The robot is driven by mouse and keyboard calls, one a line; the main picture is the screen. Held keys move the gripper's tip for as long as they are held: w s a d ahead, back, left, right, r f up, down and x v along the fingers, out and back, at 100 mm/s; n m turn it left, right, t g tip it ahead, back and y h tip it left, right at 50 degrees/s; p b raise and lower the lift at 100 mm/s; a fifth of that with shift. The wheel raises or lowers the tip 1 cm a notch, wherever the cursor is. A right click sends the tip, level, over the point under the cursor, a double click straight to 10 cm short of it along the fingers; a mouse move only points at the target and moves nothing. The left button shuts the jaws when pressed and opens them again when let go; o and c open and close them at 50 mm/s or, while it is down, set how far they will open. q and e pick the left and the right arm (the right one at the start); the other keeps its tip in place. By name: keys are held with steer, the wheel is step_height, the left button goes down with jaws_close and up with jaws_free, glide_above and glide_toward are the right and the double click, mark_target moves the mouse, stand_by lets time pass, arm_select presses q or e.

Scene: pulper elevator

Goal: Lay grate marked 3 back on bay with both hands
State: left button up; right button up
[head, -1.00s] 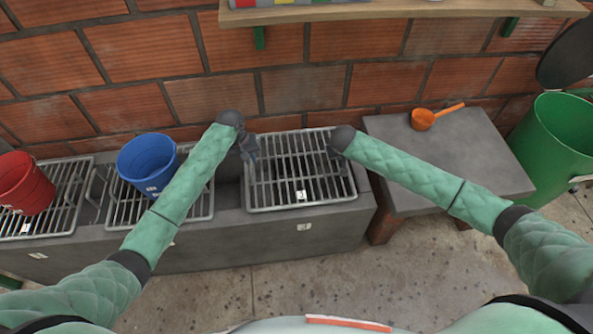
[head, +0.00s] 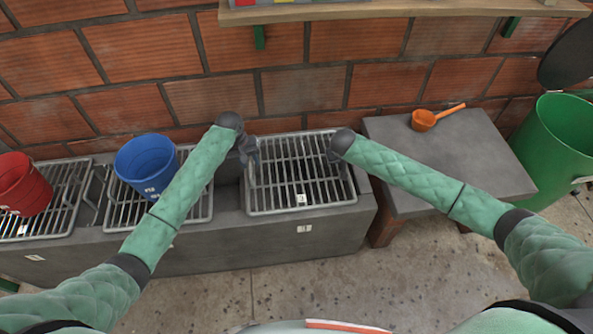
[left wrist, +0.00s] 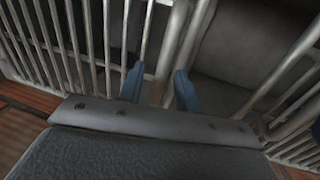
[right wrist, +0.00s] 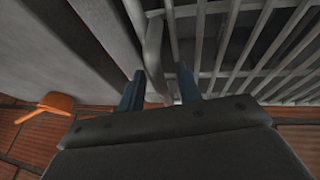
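The grate marked 3 (head: 275,211) is a grey barred rack with a small white tag at its front edge. It lies flat over the right bay of the dark stone trough (head: 265,236). My left gripper (head: 250,160) is at the grate's left side; in the left wrist view its fingers (left wrist: 158,84) stand apart with a grate bar between them. My right gripper is at the right side, its fingers mostly hidden in the head view; in the right wrist view they (right wrist: 160,86) stand apart on either side of the handle bar (right wrist: 154,50).
A blue bucket (head: 148,168) stands on the middle grate (head: 115,220), and a red bucket (head: 25,185) on the left grate. A grey slab (head: 450,165) with an orange scoop (head: 424,120) is at right, beside a green bin (head: 555,150). A brick wall stands behind.

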steer(key=shift+r, duration=0.1)
arm_select(q)
step_height(320, 180, up, 11)
steer(key=a, duration=0.2)
arm_select(e)
steer(key=v, duration=1.1)
steer(key=shift+s+r, duration=0.25)
steer(key=shift+r, duration=0.05)
arm_select(q)
steer(key=shift+s+a+r, duration=0.1)
